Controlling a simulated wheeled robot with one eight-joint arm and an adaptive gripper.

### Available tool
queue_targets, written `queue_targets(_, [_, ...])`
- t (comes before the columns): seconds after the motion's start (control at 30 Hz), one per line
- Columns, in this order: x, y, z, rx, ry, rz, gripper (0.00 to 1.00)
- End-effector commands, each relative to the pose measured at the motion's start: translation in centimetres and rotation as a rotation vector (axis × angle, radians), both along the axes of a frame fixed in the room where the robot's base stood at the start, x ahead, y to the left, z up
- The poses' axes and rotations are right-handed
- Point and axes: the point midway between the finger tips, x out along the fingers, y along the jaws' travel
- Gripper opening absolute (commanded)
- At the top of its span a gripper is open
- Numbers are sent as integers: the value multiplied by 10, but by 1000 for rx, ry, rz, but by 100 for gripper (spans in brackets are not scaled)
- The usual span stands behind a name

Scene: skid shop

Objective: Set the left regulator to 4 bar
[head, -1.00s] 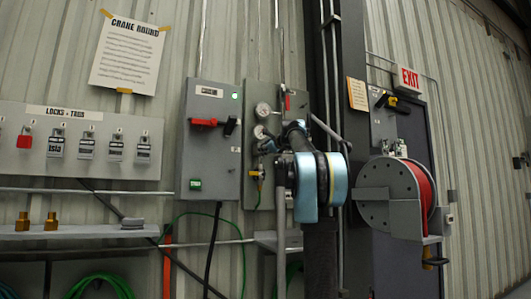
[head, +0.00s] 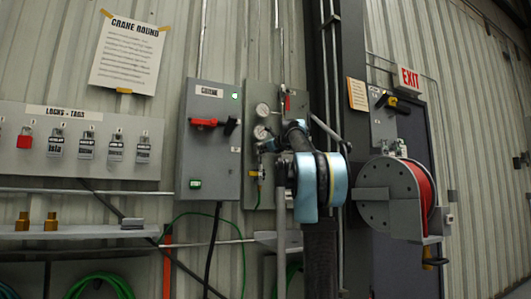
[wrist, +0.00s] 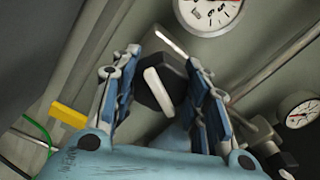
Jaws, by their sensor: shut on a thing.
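A black regulator knob (wrist: 154,92) with a white bar across its face sits between the fingers of my gripper (wrist: 164,62) in the wrist view. My gripper is shut on this knob. A round white gauge (wrist: 208,12) is just above it, cut off by the top edge, so I cannot read its pressure. A second gauge (wrist: 302,113) is at the right edge. In the head view, an upper gauge (head: 262,109) and a lower gauge (head: 262,131) show on a grey panel (head: 253,95). My arm hides much of that panel, including the knob.
A grey electrical box (head: 212,155) with a red handle (head: 204,122) stands left of the panel. A dark column (head: 354,60) and a red hose reel (head: 418,195) are to the right. In the wrist view, a yellow piece (wrist: 68,114) and a pipe (wrist: 275,67) lie near my fingers.

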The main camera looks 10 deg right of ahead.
Motion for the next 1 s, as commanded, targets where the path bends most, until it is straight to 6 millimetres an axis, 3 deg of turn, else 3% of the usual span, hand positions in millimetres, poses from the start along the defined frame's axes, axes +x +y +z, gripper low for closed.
queue_targets(0.07, [0, 1, 1, 1, -1, 2, 18])
queue_targets(0.1, [0, 1, 1, 1, -1, 2, 48])
queue_targets(0.17, [0, 1, 1, 1, 0, 1, 62])
queue_targets(0.63, [-5, -2, 0, 0, 0, -1, 63])
queue_targets(1.0, [-56, -17, -1, -1, 0, -1, 63])
